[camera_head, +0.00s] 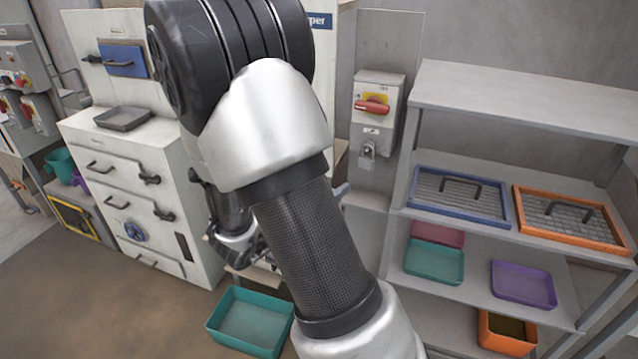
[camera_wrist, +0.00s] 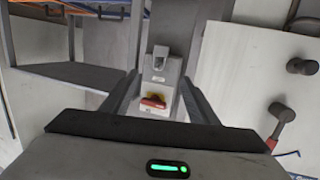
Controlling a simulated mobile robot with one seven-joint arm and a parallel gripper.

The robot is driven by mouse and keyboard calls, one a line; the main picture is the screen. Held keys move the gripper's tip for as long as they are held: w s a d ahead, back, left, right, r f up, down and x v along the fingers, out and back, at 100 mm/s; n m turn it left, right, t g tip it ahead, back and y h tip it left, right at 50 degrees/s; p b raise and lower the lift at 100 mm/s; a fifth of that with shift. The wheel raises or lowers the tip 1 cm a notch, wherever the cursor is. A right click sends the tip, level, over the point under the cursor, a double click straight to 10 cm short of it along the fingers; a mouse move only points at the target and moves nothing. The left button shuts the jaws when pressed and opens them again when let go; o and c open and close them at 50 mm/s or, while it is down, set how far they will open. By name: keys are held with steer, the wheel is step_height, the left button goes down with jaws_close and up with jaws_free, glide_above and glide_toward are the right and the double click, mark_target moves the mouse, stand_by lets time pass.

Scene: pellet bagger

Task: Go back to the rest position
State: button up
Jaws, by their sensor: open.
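My gripper (camera_wrist: 160,78) is open and empty in the wrist view, one finger at each side of the gap. Through the gap, some way off, shows the grey switch box with a red handle (camera_wrist: 153,101) and its padlock (camera_wrist: 160,60). Nothing is between the fingers. In the head view my arm rises across the middle and bends over. Its far end shows only partly behind it, near the white cabinet, and the fingers are hidden there. The same switch box (camera_head: 378,103) hangs on its panel right of my arm.
A white cabinet (camera_head: 140,170) with a grey tray (camera_head: 122,118) on top stands left. A teal bin (camera_head: 250,320) lies low, close to my arm. The shelf rack (camera_head: 520,100) at right holds blue-framed (camera_head: 460,196) and orange-framed screens (camera_head: 570,215) and several trays. Brown floor at lower left is clear.

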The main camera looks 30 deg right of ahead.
steer(key=shift+s+a, duration=0.1)
steer(key=shift+a, duration=0.1)
steer(key=w+a+r+n+t+y+p, duration=0.1)
steer(key=w+a+r+n+t+y, duration=0.1)
steer(key=w+a+r+t+y, duration=0.25)
steer(key=w+a+r+n+t+y, duration=0.1)
steer(key=w+a+r+n+y, duration=0.15)
steer(key=a+y, duration=0.35)
steer(key=s+a+r+n+y, duration=0.4)
steer(key=a+r, duration=0.1)
steer(key=a, duration=0.3)
steer(key=s+d+n+g+p, duration=0.1)
steer(key=s+n+g, duration=0.3)
steer(key=s, duration=1.8)
steer(key=g, duration=0.2)
steer(key=shift+d+r+g, duration=0.25)
steer(key=shift+r+g, duration=0.05)
steer(key=shift+g, duration=0.05)
steer(key=shift+s+n, duration=0.1)
steer(key=shift+n, duration=0.15)
